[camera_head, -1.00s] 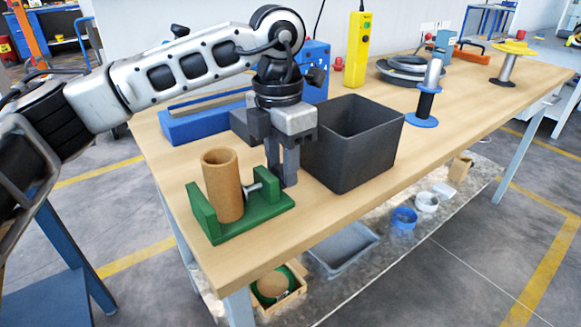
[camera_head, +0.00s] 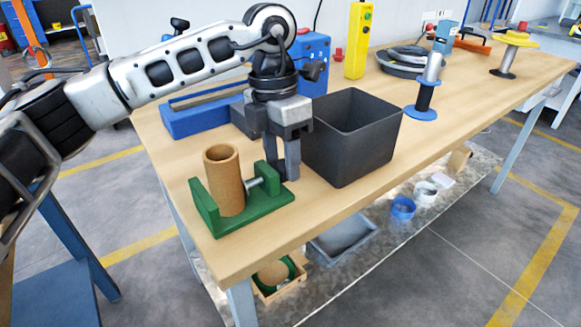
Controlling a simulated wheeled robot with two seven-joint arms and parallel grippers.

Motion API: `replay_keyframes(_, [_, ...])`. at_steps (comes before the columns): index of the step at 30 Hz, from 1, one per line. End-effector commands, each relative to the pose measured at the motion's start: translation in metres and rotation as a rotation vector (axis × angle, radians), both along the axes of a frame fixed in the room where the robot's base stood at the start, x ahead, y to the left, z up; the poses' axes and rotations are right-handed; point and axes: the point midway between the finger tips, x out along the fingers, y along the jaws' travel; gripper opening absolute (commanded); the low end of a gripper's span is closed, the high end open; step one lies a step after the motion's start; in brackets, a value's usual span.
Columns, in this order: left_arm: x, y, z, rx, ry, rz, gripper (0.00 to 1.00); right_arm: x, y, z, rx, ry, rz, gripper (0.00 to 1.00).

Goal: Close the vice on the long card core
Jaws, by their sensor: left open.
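The green vice (camera_head: 250,212) stands near the front left corner of the table. The long card core (camera_head: 225,182), a brown tube, stands upright between its two jaws. The vice's grey screw (camera_head: 256,184) reaches from the right jaw toward the core; whether it touches the core I cannot tell. My left gripper (camera_head: 289,172) points down just behind the right end of the vice, by the screw's side. Its fingers are open, and their tips are partly hidden. I see nothing held in it. My right gripper is not in view.
A black open bin (camera_head: 352,140) stands just right of my left gripper. The table's front edge (camera_head: 300,240) is close to the vice.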

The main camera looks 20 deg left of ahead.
Motion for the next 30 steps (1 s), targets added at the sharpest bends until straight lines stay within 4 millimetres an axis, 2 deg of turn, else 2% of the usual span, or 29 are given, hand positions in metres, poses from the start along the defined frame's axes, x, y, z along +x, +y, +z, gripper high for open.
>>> replay_keyframes(1, [-0.001, -0.002, -0.002, 0.045, -0.036, -0.006, 0.45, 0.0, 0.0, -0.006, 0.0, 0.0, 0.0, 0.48])
replay_keyframes(3, [-0.002, -0.002, -0.001, 0.075, -0.057, -0.001, 0.45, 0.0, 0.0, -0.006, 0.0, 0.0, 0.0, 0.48])
replay_keyframes(9, [-0.001, -0.002, -0.001, 0.078, -0.058, 0.001, 0.45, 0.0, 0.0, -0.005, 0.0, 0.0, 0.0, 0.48])
replay_keyframes(16, [-0.006, -0.009, -0.006, 0.301, -0.237, -0.003, 0.45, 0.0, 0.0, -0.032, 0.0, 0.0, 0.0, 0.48])
replay_keyframes(25, [-0.006, -0.008, -0.002, 0.333, -0.258, 0.002, 0.45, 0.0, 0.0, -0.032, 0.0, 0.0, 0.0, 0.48])
replay_keyframes(30, [-0.01, -0.014, -0.011, 0.486, -0.382, -0.005, 0.45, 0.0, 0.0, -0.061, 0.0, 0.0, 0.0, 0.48])
